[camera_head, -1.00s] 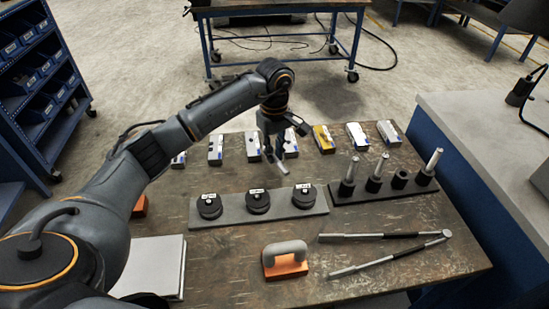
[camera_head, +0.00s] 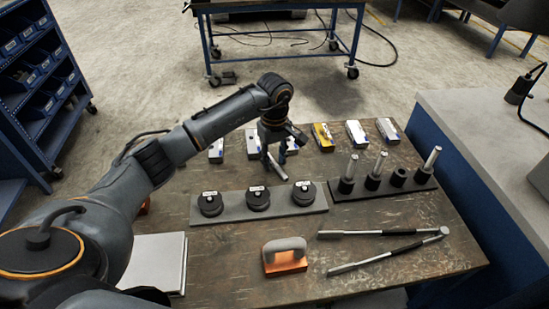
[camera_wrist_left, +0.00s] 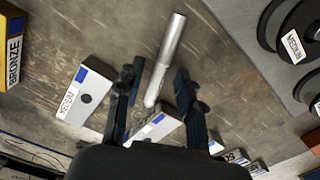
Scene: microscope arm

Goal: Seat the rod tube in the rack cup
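The dark rack (camera_head: 345,195) stands at the right of the table. Three of its cups hold upright silver rods; the third cup from the left (camera_head: 398,177) is empty. My left gripper (camera_head: 278,160) is low over the table, behind the grey plate and left of the rack. In the left wrist view a silver rod tube (camera_wrist_left: 168,55) runs slantwise between the fingers (camera_wrist_left: 158,80). Gaps show on both sides of it, so the fingers look open around it. Whether the tube touches the table is unclear. My right gripper is out of view.
A grey plate (camera_head: 236,207) carries three black discs in front of the gripper. Several labelled blocks (camera_head: 357,133) line the far side.

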